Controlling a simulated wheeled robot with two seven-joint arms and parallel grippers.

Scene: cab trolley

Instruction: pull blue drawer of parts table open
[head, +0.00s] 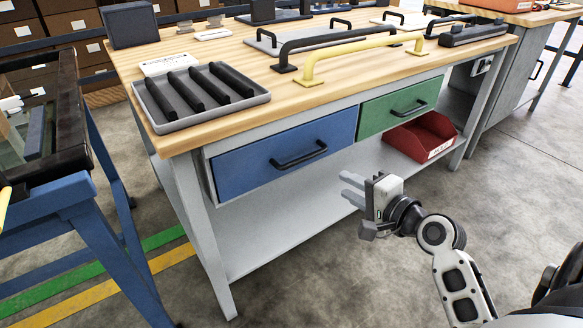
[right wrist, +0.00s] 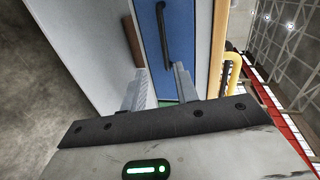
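The parts table (head: 232,128) has a wooden top and grey legs. Its blue drawer (head: 240,172) sits at the left under the top and looks shut, with a dark bar handle (head: 299,155). In the right wrist view the blue drawer front (right wrist: 151,45) and its dark handle (right wrist: 164,38) stand ahead, beyond the fingertips. My right gripper (head: 348,189) is in front of the table, right of and below the blue handle, apart from it. Its two fingers (right wrist: 158,85) are spread with nothing between them. My left gripper is not in either view.
A green drawer (head: 378,114) with a dark handle sits right of the blue one. A red bin (head: 432,140) stands on the lower shelf (head: 262,238). A grey tray of black bars (head: 158,122) and a yellow handle (head: 345,50) lie on top. A blue-framed stand (head: 70,200) is at left.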

